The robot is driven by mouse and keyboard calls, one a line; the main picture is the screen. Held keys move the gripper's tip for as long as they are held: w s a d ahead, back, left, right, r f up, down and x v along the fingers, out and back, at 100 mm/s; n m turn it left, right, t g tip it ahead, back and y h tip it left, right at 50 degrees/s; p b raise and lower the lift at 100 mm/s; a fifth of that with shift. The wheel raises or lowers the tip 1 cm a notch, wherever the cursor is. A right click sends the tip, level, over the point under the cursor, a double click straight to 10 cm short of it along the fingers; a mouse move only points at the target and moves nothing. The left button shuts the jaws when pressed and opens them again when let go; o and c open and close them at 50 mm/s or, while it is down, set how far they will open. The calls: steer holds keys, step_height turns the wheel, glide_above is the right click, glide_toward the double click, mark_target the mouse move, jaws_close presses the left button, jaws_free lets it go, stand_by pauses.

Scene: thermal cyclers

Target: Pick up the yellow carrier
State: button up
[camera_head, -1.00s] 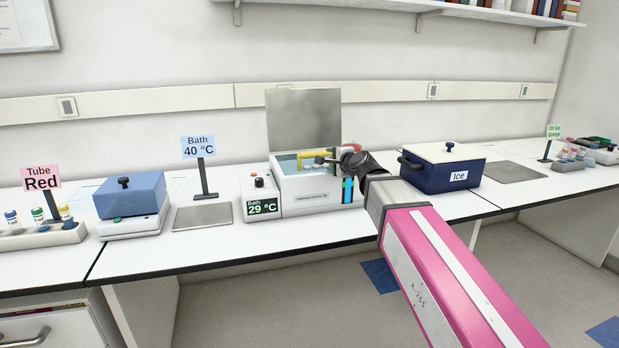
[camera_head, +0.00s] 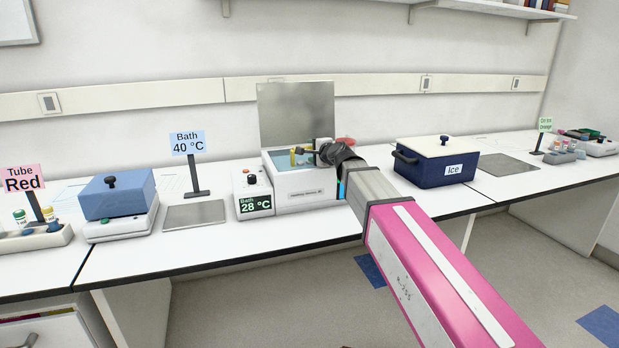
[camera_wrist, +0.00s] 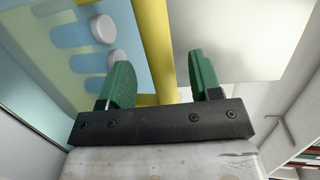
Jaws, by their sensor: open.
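The yellow carrier (camera_head: 293,158) is in the open water bath (camera_head: 305,186), mostly hidden by my arm in the head view. In the wrist view a yellow bar of the carrier (camera_wrist: 153,40) runs between the two green fingers of my gripper (camera_wrist: 160,72). The fingers are apart, with a visible gap on the right side of the bar. Contact on the left is unclear. White-capped blue tubes (camera_wrist: 102,28) show left of the bar. In the head view my gripper (camera_head: 314,151) is over the bath.
The bath's lid (camera_head: 297,113) stands upright behind it. A dark blue ice box (camera_head: 435,168) is to the right. A grey plate (camera_head: 195,214), the 40 °C sign (camera_head: 187,143) and a blue-lidded device (camera_head: 118,194) are to the left. Bench shows bare between them.

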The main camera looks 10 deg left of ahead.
steer(key=x, duration=0.4)
steer(key=shift+w+a+f, duration=0.1)
steer(key=shift+w, duration=0.1)
jaws_close()
